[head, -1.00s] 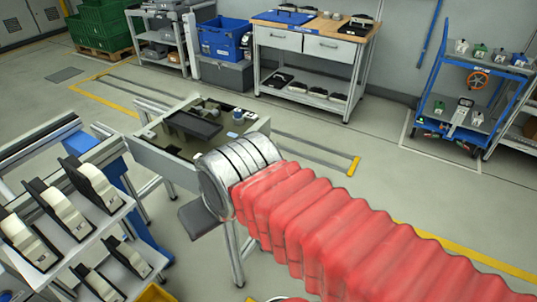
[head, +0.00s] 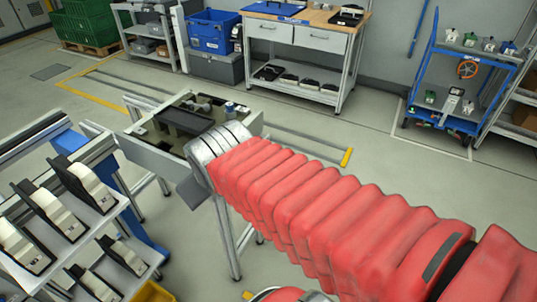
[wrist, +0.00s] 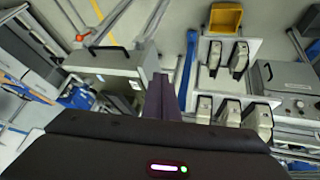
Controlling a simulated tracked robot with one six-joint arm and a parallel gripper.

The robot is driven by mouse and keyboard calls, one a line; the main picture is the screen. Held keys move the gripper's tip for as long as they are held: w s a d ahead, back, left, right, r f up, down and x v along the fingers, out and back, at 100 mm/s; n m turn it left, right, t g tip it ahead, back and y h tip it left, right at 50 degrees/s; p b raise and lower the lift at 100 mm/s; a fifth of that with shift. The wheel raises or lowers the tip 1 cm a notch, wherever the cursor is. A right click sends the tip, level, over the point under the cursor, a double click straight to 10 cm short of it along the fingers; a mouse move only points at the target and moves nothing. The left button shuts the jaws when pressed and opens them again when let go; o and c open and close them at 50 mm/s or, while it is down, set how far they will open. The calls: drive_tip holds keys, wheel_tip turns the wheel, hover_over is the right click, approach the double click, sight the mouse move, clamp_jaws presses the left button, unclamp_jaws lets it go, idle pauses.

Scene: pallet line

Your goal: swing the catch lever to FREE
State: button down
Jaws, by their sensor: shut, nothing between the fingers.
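A grey metal station (head: 150,152) with a dark recessed top stands left of centre in the head view, with small parts on its top. My red-sleeved arm reaches to its near right edge, and its silver cuff hides my gripper there. In the wrist view my gripper (wrist: 163,98) shows as dark, narrow fingers, shut and empty. Beyond them is a grey box (wrist: 118,62) with a dark bar handle. A small red spot (wrist: 80,37) lies left of it; I cannot tell whether it belongs to the catch lever. I cannot make out the lever or its FREE mark for certain.
A rack (head: 108,222) with several black-and-white units stands close at left; a yellow bin (wrist: 226,18) is near it. A workbench (head: 300,40) and a blue trolley (head: 433,68) stand at the back. Open floor lies between the station and the trolley.

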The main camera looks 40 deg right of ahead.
drive_tip(key=w+d+f+n+t+h, duration=0.1)
drive_tip(key=w+d+f+n, duration=0.1)
drive_tip(key=w+d+f, duration=0.3)
drive_tip(key=w+d+f+n+t+h, duration=0.1)
drive_tip(key=w+d+f+n, duration=0.15)
drive_tip(key=d, duration=0.45)
drive_tip(key=w+d+f+n+t+h, duration=0.1)
drive_tip(key=w+d+f+n, duration=0.2)
drive_tip(key=d, duration=0.4)
drive_tip(key=s+d+f+n+t, duration=0.4)
drive_tip(key=s+d+f+t, duration=0.1)
drive_tip(key=f, duration=0.5)
drive_tip(key=shift+s+d+n+t, duration=0.35)
drive_tip(key=shift+d+t, duration=0.55)
drive_tip(key=shift+d, duration=0.35)
drive_tip(key=shift+w, duration=0.15)
drive_tip(key=d+x, duration=0.2)
drive_tip(key=x, duration=1)
drive_tip(key=shift+d+f, duration=0.35)
drive_tip(key=shift+f, duration=0.05)
